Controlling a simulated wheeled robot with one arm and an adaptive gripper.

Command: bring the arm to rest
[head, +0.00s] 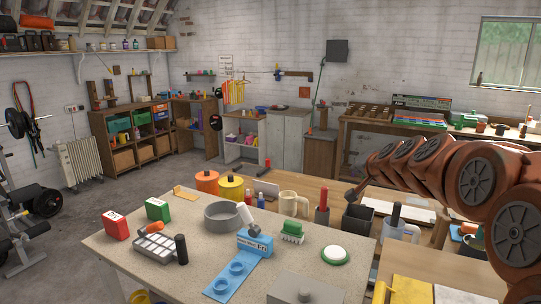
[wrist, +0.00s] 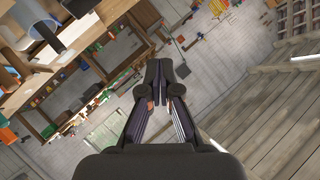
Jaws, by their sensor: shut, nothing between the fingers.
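My arm (head: 470,180) reaches in from the right edge of the head view, a row of reddish-brown joints with grey caps. It hangs above the right-hand tables and points toward the room's back. The wrist view looks over the room at a tilt.
A speckled table (head: 130,257) in front holds a grey round pan (head: 222,220), a blue tray (head: 232,280), a green brush (head: 291,231) and small boxes. A mug (head: 292,206) and a dark square pot (head: 357,219) stand beyond, below my arm. Open floor (head: 95,215) lies at left.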

